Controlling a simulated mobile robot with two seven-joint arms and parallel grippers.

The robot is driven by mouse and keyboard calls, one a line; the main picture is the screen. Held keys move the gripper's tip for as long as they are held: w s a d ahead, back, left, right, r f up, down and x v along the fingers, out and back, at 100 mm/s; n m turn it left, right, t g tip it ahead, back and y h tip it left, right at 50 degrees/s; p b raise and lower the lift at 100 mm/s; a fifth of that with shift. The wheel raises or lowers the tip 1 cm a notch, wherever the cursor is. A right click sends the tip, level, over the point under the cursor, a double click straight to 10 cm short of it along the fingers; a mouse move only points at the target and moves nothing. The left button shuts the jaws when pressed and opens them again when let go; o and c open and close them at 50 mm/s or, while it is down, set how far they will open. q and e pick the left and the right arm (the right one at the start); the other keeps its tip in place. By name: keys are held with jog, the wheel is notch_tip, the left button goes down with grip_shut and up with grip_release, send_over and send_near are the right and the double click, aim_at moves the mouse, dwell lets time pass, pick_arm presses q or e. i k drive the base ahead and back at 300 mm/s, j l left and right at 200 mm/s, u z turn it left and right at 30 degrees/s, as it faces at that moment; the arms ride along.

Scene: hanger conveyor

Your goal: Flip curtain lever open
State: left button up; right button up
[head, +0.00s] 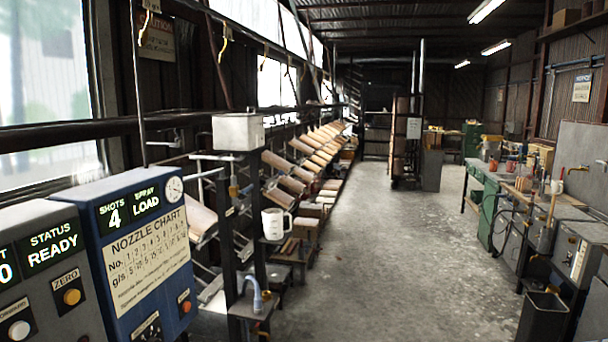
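Neither of my grippers is in the head view. I cannot pick out for certain which part is the curtain lever. A pale horizontal handle (216,157) sticks out just below a light grey box (238,132) on a dark post, left of the middle. A second pale bar (207,173) lies just below it to the left. I cannot tell whether either belongs to the curtain or how it is set. No curtain can be clearly made out.
A blue control cabinet (135,245) and a grey one (38,268) stand close at the left. A white jug (277,223) stands on a small shelf. The concrete floor (390,255) is clear down the middle. Workbenches and a dark bin (543,318) line the right.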

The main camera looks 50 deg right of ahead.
aim_at(280, 172)
jog(key=l+z, duration=0.1)
jog(key=z, duration=1.4)
jog(key=i+l+u, duration=0.1)
jog(key=i+l, duration=0.35)
jog(key=i, duration=0.15)
jog(key=i+l+u, duration=0.15)
jog(key=i+l, duration=0.35)
jog(key=i+l+u, duration=0.1)
jog(key=i+l, duration=0.5)
jog(key=i+l+u, duration=0.15)
jog(key=i+l, duration=0.4)
jog(key=i+l+u, duration=0.1)
jog(key=i+l, duration=0.4)
jog(key=l, duration=0.25)
